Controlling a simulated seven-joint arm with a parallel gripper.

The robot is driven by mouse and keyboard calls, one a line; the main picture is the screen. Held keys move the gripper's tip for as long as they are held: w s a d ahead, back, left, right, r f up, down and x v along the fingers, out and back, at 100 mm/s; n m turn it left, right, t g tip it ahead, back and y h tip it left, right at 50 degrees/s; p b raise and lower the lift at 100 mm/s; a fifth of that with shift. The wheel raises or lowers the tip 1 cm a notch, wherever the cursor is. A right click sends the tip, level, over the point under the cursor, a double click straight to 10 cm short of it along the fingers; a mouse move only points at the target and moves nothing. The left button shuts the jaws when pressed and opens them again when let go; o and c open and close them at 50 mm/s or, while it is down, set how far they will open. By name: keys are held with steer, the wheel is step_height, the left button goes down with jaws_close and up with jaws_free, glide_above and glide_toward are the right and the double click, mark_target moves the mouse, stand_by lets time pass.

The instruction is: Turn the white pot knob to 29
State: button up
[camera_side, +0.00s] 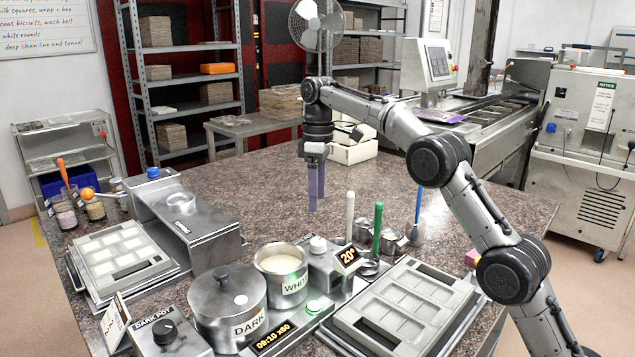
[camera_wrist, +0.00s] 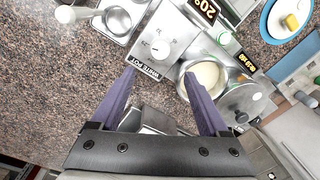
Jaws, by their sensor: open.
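The white pot knob (camera_wrist: 160,47) is a round pale dial on a grey control box labelled WHITE POT, ahead of my fingertips in the wrist view. It also shows as a white knob in the side view (camera_side: 318,244). The box's display (camera_side: 349,254) reads 20°, and it shows in the wrist view (camera_wrist: 204,9) too. My gripper (camera_wrist: 160,73) has two purple fingers spread apart with nothing between them. In the side view my gripper (camera_side: 316,200) points down, above and behind the knob, apart from it. The number at the knob's pointer is too small to read.
The open white pot (camera_side: 282,285) of pale liquid and the lidded dark pot (camera_side: 226,318) stand left of the knob box. Upright white, green and blue-handled tools (camera_side: 377,230) stand to its right. A mould tray (camera_side: 400,312) lies in front. The counter behind (camera_side: 265,185) is clear.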

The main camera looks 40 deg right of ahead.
steer(key=shift+d+r, duration=0.1)
steer(key=shift+r, duration=1.3)
